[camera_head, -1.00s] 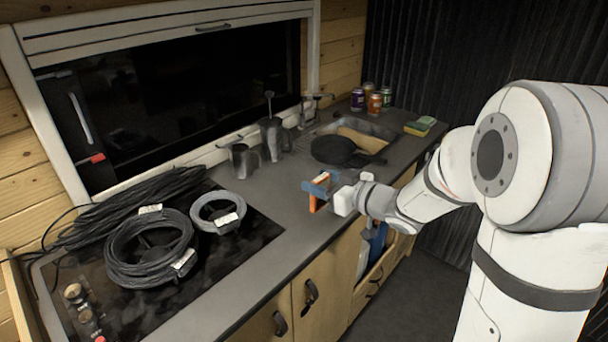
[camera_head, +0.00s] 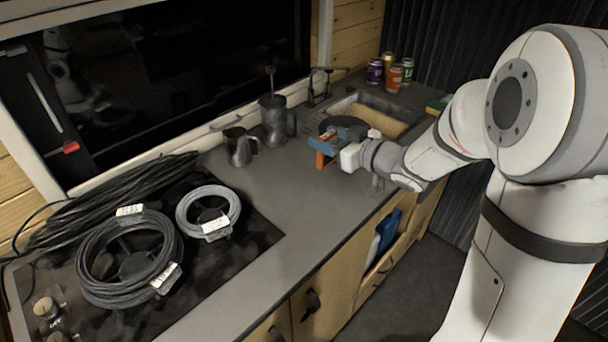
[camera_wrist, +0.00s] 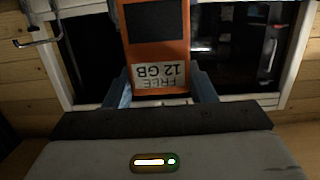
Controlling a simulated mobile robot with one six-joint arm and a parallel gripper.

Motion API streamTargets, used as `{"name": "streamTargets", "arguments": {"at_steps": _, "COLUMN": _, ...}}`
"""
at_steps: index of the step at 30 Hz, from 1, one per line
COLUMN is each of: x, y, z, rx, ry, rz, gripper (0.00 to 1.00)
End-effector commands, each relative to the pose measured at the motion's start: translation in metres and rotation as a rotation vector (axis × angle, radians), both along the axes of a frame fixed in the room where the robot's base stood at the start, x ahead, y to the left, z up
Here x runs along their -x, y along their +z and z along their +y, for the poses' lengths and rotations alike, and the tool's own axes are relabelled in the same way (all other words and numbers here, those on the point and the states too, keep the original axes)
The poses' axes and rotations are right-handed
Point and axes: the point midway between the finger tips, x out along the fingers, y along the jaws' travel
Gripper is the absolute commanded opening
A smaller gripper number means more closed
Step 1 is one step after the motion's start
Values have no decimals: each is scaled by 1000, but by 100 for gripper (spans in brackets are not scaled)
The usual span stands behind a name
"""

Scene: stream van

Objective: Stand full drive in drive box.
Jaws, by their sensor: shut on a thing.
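An orange drive (camera_wrist: 158,52) with a dark panel and a white label reading "FREE 12 GB" is between the blue fingers of my gripper (camera_wrist: 162,90) in the wrist view. The label appears upside down there. My gripper is shut on the drive. In the head view my gripper (camera_head: 324,146) is above the counter near the sink, and a small orange part of the drive (camera_head: 320,160) shows below the blue fingers. I cannot make out a drive box in either view.
Coiled cables (camera_head: 130,262) lie on the dark hob at left. A metal mug (camera_head: 239,148) and a pitcher (camera_head: 274,122) stand by the window. A dark pan (camera_head: 343,122) is partly hidden behind my gripper. Several cans (camera_head: 394,78) stand at the back. The middle counter (camera_head: 262,190) is clear.

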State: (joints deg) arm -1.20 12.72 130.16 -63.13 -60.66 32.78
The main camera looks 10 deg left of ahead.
Motion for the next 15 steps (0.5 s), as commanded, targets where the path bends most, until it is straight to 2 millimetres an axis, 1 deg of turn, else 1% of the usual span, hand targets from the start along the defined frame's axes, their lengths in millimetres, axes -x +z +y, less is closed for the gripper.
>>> {"name": "streamTargets", "arguments": {"at_steps": 3, "x": -1, "y": 0, "z": -4, "rx": 0, "ry": -8, "rz": 0, "gripper": 26}}
{"name": "streamTargets", "arguments": {"at_steps": 5, "x": -2, "y": -4, "z": -6, "rx": -1, "ry": -10, "rz": 1, "gripper": 26}}
{"name": "streamTargets", "arguments": {"at_steps": 12, "x": -3, "y": -45, "z": -9, "rx": -1, "ry": -17, "rz": 5, "gripper": 26}}
{"name": "streamTargets", "arguments": {"at_steps": 15, "x": -3, "y": -56, "z": -9, "rx": -1, "ry": -18, "rz": 2, "gripper": 26}}
